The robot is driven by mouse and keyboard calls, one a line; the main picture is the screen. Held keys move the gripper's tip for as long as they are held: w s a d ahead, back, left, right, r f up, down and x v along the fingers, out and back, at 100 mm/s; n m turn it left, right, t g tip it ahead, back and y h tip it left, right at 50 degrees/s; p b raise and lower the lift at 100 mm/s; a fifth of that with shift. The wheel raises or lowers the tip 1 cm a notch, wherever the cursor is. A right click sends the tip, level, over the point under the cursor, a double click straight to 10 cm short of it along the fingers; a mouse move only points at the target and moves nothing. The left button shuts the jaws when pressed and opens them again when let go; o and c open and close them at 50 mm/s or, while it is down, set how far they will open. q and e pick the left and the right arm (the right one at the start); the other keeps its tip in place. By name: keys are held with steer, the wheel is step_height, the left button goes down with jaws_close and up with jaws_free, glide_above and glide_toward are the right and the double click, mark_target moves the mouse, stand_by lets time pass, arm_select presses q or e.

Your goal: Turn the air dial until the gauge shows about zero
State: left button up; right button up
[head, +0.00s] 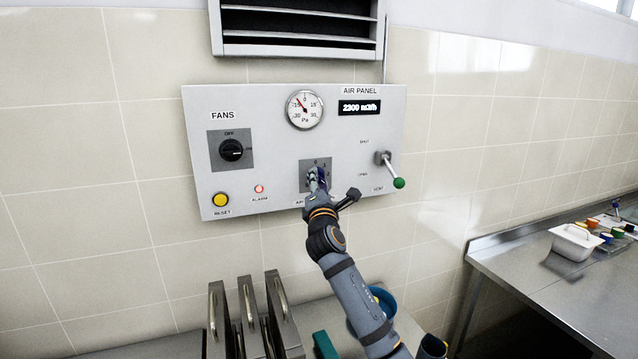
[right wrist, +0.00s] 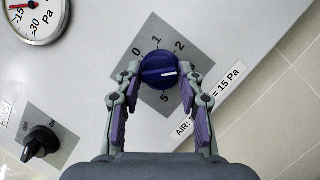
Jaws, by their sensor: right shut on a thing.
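The air dial (right wrist: 158,70) is a round dark blue knob on a grey square plate. Its white mark points right, toward a spot on the scale that my finger hides; 0, 1, 2 and 5 can be read. My right gripper (right wrist: 160,84) is shut on the knob, with one finger on each side. In the head view the right gripper (head: 317,178) covers most of the dial. The round gauge (head: 305,110) is above the dial. Its red needle leans up and left, between 0 and -15. My left gripper is not in view.
The panel (head: 250,100) also carries a black fans switch (head: 231,149), a yellow reset button (head: 221,200), a red alarm lamp (head: 259,188) and a green-tipped lever (head: 399,183) right of my gripper. A steel counter (head: 540,275) with a white tub (head: 574,243) stands right.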

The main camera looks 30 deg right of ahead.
steer(key=shift+m, duration=0.3)
steer(key=o, duration=1.1)
steer(key=shift+o, duration=0.2)
steer(key=shift+s, duration=0.1)
steer(key=v, duration=1.2)
steer(key=shift+a, duration=0.1)
